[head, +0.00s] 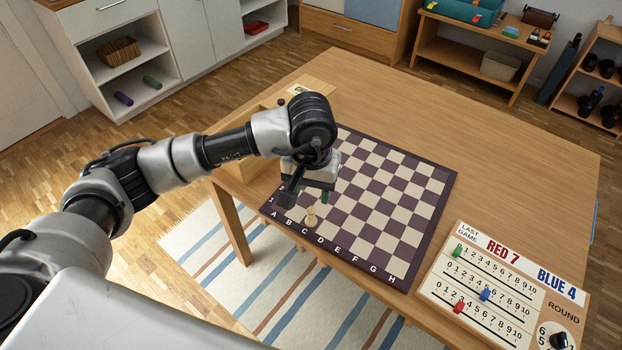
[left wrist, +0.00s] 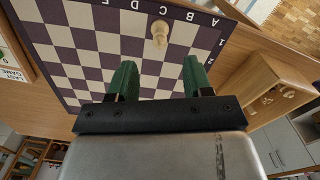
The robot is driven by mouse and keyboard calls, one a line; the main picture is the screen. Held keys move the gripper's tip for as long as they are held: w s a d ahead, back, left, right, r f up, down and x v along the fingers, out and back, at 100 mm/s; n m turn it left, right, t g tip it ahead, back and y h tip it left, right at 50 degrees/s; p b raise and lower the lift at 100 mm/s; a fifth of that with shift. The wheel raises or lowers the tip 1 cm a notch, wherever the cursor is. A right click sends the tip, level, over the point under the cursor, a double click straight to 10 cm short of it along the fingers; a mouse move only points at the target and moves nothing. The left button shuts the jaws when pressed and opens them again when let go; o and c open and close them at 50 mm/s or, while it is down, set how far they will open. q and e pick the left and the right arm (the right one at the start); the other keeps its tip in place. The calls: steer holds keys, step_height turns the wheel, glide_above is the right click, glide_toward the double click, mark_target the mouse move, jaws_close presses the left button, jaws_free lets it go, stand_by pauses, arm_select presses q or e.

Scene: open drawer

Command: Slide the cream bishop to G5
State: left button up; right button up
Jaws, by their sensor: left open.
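The cream bishop (head: 311,216) stands upright on the chessboard (head: 452,180), on the lettered front edge's row by C. It also shows at the top of the left wrist view (left wrist: 160,34), beyond the fingertips. My left gripper (head: 308,196) is open, with its green fingers apart, above the A-to-D side of the board. In the left wrist view the gap between its fingers (left wrist: 160,76) is empty and lines up with the bishop, which is not between them. Part of the board behind the gripper is hidden in the head view. My right gripper is not in view.
An open wooden box (left wrist: 262,82) with pale pieces inside stands beside the board's A side. A score board (head: 500,290) with coloured sliders and a dark knob lies at the right front of the table. No other pieces show on the board's visible squares.

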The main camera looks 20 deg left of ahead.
mark_target(311, 207)
arm_select(q)
step_height(311, 207, down, 9)
steer(key=shift+r, duration=0.2)
stand_by(0.3)
jaws_close()
